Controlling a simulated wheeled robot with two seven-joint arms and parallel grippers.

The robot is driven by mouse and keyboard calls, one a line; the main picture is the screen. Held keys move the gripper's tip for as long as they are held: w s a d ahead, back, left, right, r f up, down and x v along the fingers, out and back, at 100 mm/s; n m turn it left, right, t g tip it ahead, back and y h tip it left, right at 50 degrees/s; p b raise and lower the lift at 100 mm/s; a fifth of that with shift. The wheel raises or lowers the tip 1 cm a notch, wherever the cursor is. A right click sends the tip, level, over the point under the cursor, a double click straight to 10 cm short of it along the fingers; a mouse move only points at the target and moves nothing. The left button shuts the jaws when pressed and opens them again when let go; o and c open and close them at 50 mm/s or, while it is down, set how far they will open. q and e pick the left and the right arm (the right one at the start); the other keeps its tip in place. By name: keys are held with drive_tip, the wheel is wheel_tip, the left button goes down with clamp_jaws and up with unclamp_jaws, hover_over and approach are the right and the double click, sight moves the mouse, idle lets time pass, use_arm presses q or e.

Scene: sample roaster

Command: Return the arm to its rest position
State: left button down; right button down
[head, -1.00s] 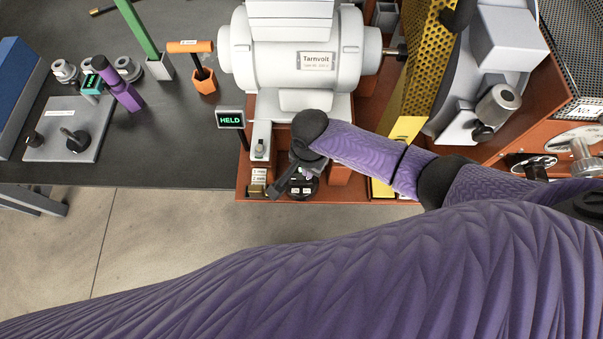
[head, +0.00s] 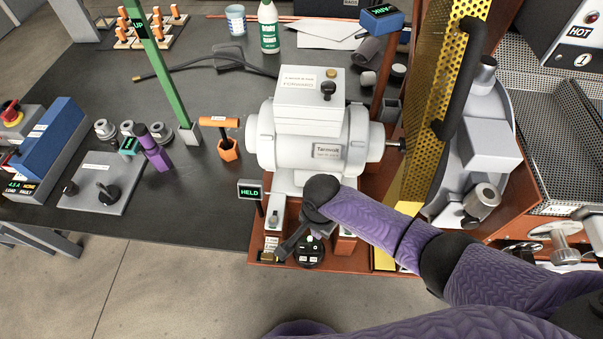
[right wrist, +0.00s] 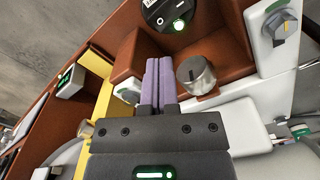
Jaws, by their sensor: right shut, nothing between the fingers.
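My right arm reaches in from the right in the head view, over the front of the grey Tarnvolt motor (head: 275,140). My right gripper (head: 318,233) is small and partly hidden by its own wrist, above the front edge of the rust-brown machine base (head: 378,258). In the right wrist view its two purple fingers (right wrist: 160,86) are together with nothing between them. They point toward a recess in the brown base, beside a metal knob (right wrist: 195,75). I cannot tell whether they touch anything. My left gripper is not in view.
A round black control (head: 309,253) lies close to my right gripper. A yellow perforated guard (head: 437,110) rises to the right. The dark bench (head: 205,215) has bare room at its front left; open floor lies before it.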

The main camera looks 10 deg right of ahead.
drive_tip(key=s+a+r+n+y, duration=0.2)
drive_tip(key=s+a+r+n, duration=0.1)
drive_tip(key=s+a+n, duration=0.25)
drive_tip(key=s+d+r+n+t+h, duration=0.25)
drive_tip(key=s+d+r+n, duration=0.45)
drive_tip(key=d, duration=0.4)
drive_tip(key=s+f+m+b, duration=0.1)
drive_tip(key=s+f, duration=0.1)
drive_tip(key=f, duration=0.8)
drive_tip(key=s+f, duration=0.3)
drive_tip(key=f, duration=0.6)
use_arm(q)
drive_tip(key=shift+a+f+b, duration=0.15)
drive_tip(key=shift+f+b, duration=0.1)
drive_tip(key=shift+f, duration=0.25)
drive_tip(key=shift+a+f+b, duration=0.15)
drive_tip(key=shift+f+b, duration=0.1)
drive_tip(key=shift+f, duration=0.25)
use_arm(e)
drive_tip(key=s+d+f+g, duration=0.2)
drive_tip(key=s+d+f, duration=0.1)
drive_tip(key=s+f, duration=0.7)
drive_tip(key=shift+s+d, duration=0.2)
drive_tip(key=shift+s, duration=0.9)
